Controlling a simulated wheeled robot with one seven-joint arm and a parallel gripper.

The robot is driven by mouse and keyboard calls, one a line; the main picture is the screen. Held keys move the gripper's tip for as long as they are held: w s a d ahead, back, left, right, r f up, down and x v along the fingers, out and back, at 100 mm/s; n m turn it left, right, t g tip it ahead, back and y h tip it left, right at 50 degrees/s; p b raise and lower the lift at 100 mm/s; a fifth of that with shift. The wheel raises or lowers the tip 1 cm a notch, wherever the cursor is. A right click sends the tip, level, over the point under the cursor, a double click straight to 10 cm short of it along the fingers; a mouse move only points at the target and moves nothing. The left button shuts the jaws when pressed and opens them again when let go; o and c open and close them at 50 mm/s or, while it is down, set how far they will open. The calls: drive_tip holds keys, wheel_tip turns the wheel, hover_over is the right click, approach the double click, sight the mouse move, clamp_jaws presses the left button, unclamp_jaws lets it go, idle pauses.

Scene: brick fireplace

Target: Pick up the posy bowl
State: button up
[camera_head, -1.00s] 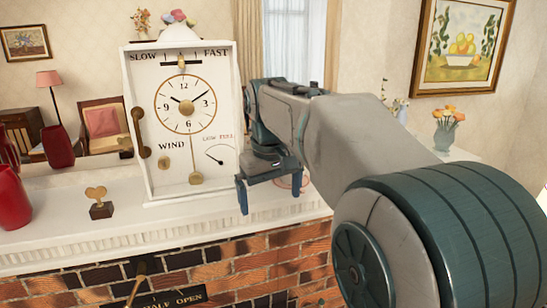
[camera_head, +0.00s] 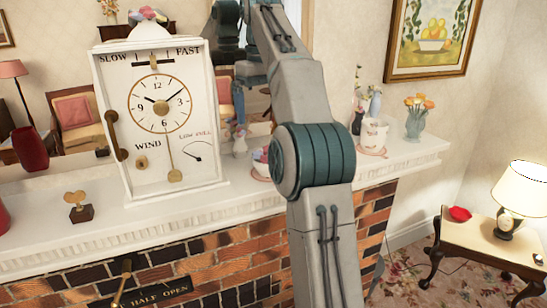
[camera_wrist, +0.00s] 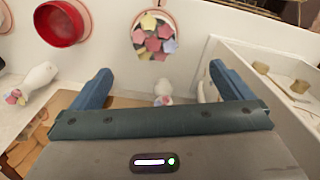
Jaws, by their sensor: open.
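The posy bowl (camera_head: 261,163), a small pale bowl of pastel flowers, stands on the mantel just right of the white clock, partly hidden behind my arm. In the wrist view the bowl (camera_wrist: 155,36) shows from above, full of pink, blue and yellow flowers, on a pink round mat. My gripper (camera_head: 240,108) is above and behind it, partly hidden by my arm. In the wrist view my gripper (camera_wrist: 160,70) is open, its two blue fingers spread wide, with the bowl beyond the fingertips and nothing held.
The white clock box (camera_head: 158,115) stands close left of the bowl. A white pot (camera_head: 372,134) on a pink mat and a blue vase of orange flowers (camera_head: 417,118) stand to the right on the mantel (camera_head: 420,150). In the wrist view a red-lined pot (camera_wrist: 62,24) sits left.

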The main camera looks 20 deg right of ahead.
wheel_tip(320, 180, down, 7)
drive_tip(key=b, duration=0.3)
drive_tip(key=shift+d+f, duration=0.1)
drive_tip(key=shift+f, duration=0.05)
drive_tip(key=shift+w+d+f, duration=0.1)
drive_tip(key=shift+d+f, duration=0.1)
drive_tip(key=shift+f, duration=1.35)
drive_tip(key=shift+w+d+f, duration=0.1)
drive_tip(key=shift+d+f, duration=0.05)
drive_tip(key=shift+f, duration=1.35)
drive_tip(key=c, duration=1.2)
